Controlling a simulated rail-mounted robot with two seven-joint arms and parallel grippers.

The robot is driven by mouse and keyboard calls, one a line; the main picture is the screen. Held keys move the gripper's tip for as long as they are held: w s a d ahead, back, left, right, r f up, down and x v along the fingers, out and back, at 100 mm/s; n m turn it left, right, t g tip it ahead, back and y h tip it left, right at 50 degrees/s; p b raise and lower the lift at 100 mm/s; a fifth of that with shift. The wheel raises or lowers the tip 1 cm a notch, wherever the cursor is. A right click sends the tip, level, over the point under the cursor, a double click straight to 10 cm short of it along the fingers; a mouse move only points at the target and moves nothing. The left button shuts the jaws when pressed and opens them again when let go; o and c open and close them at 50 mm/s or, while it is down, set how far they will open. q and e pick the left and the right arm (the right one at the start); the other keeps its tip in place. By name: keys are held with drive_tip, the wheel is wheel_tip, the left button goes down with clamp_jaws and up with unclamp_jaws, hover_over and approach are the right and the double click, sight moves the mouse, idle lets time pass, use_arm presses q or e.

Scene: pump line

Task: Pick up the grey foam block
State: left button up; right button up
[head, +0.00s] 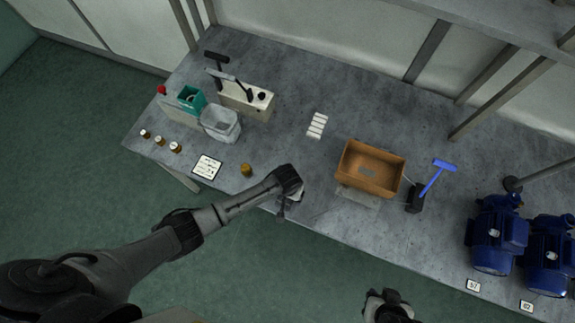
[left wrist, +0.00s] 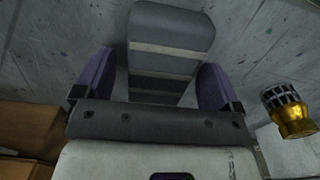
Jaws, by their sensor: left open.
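A grey block with lighter bands across it, which looks like the grey foam block (left wrist: 172,38), shows in the left wrist view between and beyond my left fingers. My left gripper (left wrist: 156,80) is open, with one purple-padded finger on each side of the block. I cannot tell whether the fingers touch it. In the head view my left gripper (head: 287,205) is over the front part of the bench and hides most of what is under it. My right gripper (head: 388,297) is at the bottom, off the bench's front edge; its jaws are not clear.
A brown open box (head: 370,170) stands right of my left gripper, with a blue-handled tool (head: 437,176) beyond it. A brass-coloured piece (head: 246,170) stands left. A grey bin (head: 221,124) is farther left. Blue pumps (head: 497,240) stand far right. The bench behind my gripper is fairly clear.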

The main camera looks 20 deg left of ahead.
use_arm(q)
drive_tip(key=c, duration=1)
drive_tip(key=shift+r, duration=0.15)
